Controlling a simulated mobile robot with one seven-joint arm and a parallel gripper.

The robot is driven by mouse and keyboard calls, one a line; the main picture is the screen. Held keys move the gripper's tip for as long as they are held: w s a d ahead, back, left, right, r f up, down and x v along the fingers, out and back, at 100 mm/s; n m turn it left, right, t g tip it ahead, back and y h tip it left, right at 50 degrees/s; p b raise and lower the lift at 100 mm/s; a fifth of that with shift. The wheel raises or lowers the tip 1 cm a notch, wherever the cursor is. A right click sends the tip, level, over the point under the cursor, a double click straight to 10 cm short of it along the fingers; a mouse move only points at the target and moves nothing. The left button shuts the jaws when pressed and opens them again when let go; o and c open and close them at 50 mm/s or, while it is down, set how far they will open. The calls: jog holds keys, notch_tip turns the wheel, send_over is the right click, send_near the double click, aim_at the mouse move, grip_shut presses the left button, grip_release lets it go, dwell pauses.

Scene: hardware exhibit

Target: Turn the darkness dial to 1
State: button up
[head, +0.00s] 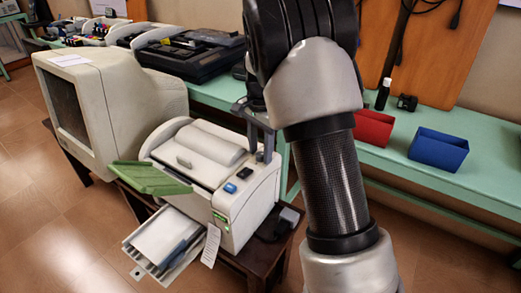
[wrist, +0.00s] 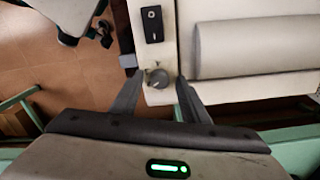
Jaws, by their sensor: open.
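The darkness dial (wrist: 157,78) is a small grey round knob on the cream top panel of a printer (head: 262,190). In the wrist view my gripper (wrist: 158,82) is open, with one finger on each side of the dial. I cannot tell whether either finger touches it. The dial's number marks are too small to read. In the head view my gripper (head: 262,156) is at the printer's back right corner, and the dial is not clear there.
A black rocker switch (wrist: 152,25) is on the same panel, and a blue button (head: 230,188) is nearer the front. An old monitor (head: 115,100) stands left of the printer. Red (head: 373,129) and blue (head: 437,150) bins sit on the green bench (head: 400,178).

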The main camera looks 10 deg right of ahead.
grip_shut()
jog(key=shift+n+p, duration=0.35)
jog(key=shift+n, duration=0.05)
jog(key=c, duration=1.1)
grip_release()
jog(key=n+p, duration=0.2)
jog(key=n, duration=0.2)
jog(key=shift+r+n+p, duration=0.1)
jog(key=shift+n+p, duration=0.2)
jog(key=shift+p, duration=0.05)
jog(key=n+p, duration=0.2)
jog(key=n, duration=0.4)
grip_shut()
jog(key=shift+o, duration=0.2)
grip_release()
jog(key=shift+n, duration=0.4)
jog(key=o, duration=1.1)
jog(key=shift+c, duration=0.2)
